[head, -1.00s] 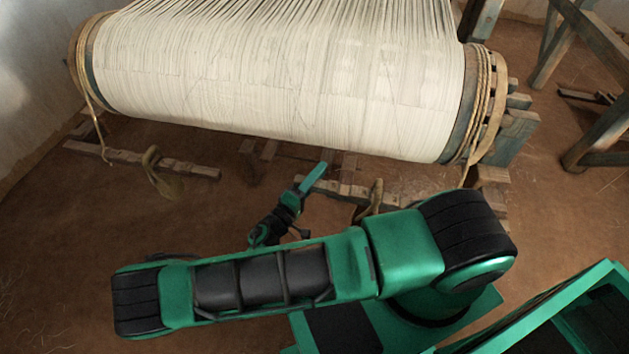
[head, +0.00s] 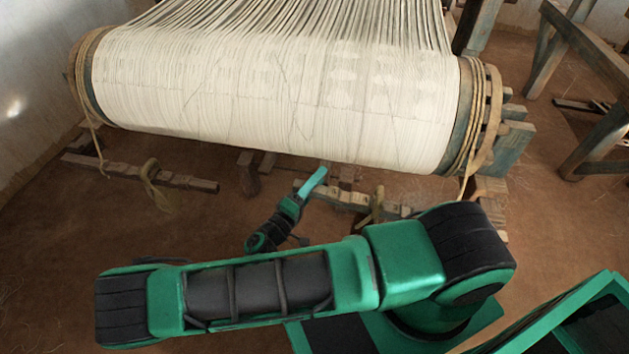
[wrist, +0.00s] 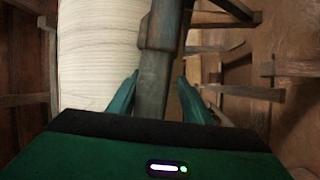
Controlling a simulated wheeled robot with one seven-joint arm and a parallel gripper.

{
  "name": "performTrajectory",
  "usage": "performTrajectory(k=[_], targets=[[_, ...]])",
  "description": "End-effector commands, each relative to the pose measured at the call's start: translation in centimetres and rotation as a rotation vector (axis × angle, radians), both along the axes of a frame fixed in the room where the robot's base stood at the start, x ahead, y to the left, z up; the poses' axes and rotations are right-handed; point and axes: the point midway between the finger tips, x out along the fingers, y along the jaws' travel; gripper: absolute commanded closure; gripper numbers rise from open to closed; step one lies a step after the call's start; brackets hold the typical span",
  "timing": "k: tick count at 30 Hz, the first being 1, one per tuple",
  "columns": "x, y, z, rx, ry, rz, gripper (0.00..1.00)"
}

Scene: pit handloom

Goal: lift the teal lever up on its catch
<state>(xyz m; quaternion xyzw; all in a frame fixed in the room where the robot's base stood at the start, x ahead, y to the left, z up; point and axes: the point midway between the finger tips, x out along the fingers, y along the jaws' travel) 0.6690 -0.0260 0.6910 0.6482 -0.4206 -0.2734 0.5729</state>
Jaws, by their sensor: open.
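My gripper (head: 316,178) is small in the head view, below the front of the white warp roll, with its teal fingers pointing up and right. In the wrist view my gripper (wrist: 157,92) is open, one finger on each side of a worn blue-grey bar (wrist: 153,75) with a thicker collar near the top. The bar seems to be the teal lever, though its colour is dull and I cannot be sure. I see clear gaps beside it but cannot tell its depth between the fingers. No catch can be made out.
The white warp roll (head: 270,95) fills the upper head view, with a roped wheel (head: 487,115) at its right end. Low notched timbers (head: 140,173) and rope loops lie under it. A wooden frame (head: 600,135) stands at right. Brown floor (head: 60,260) is open at left.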

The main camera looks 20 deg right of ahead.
Motion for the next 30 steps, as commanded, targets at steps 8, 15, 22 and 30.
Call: performTrajectory(k=[8,15,22,30], targets=[[-1.6,3.1,-0.5,0.003,0.001,0.004,0.55],[-3.7,6.9,-1.1,0.003,0.001,0.004,0.55],[-4.9,8.9,-1.5,0.002,0.002,0.002,0.55],[-5.1,9.2,-1.5,0.001,0.003,0.000,0.55]])
